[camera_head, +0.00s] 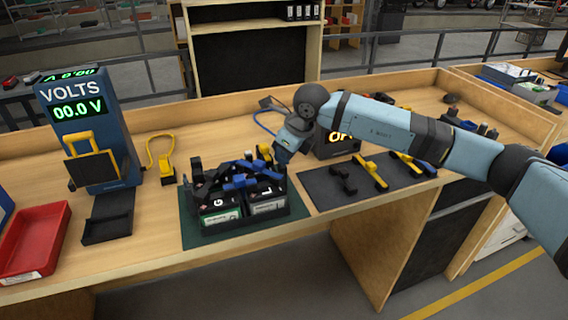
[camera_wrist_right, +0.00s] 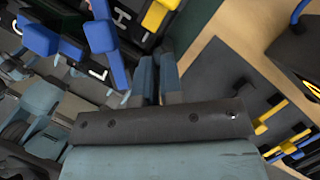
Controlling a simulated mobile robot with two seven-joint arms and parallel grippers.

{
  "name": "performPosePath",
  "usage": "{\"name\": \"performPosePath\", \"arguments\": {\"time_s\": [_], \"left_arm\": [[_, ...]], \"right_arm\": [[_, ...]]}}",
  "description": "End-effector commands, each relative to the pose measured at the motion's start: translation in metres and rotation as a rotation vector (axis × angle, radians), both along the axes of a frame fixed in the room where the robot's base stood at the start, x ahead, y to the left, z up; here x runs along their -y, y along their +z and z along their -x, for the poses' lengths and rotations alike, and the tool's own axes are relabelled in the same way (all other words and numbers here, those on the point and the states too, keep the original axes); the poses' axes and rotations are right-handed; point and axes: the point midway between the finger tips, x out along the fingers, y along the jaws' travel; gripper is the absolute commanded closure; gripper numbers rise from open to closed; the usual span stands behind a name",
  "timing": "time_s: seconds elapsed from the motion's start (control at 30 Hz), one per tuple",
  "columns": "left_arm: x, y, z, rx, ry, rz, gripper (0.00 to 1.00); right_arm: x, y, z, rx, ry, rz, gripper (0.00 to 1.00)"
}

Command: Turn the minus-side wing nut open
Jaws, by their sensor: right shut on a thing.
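A black battery tray (camera_head: 292,205) stands on a green mat (camera_head: 190,232) near the bench's front edge. It holds cells lettered G and L, with blue bars (camera_head: 240,182) across the top. The blue bars also show left of my fingers in the wrist view (camera_wrist_right: 108,45). My right gripper (camera_head: 279,154) reaches down to the tray's back right corner. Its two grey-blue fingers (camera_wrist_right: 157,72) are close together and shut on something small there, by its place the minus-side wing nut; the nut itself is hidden. My left gripper is out of view.
A blue VOLTS meter (camera_head: 78,135) reading 00.0 V stands at left, with a red bin (camera_head: 35,240) in front. A dark mat (camera_head: 315,190) with black and yellow clamps (camera_head: 375,176) lies right of the tray. A box with a lit display (camera_head: 335,148) stands behind that mat.

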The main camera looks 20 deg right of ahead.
Motion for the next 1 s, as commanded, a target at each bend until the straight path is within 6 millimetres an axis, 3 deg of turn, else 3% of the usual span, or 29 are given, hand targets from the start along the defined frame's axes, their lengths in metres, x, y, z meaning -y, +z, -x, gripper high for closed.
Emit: {"name": "performPosePath", "arguments": {"time_s": [0.6,1.0], "left_arm": [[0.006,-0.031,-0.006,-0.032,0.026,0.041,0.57],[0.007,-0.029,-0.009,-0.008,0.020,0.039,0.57]], "right_arm": [[0.002,-0.001,-0.003,0.001,0.567,0.000,1.00],[0.002,0.000,-0.005,0.001,0.794,0.001,1.00]]}}
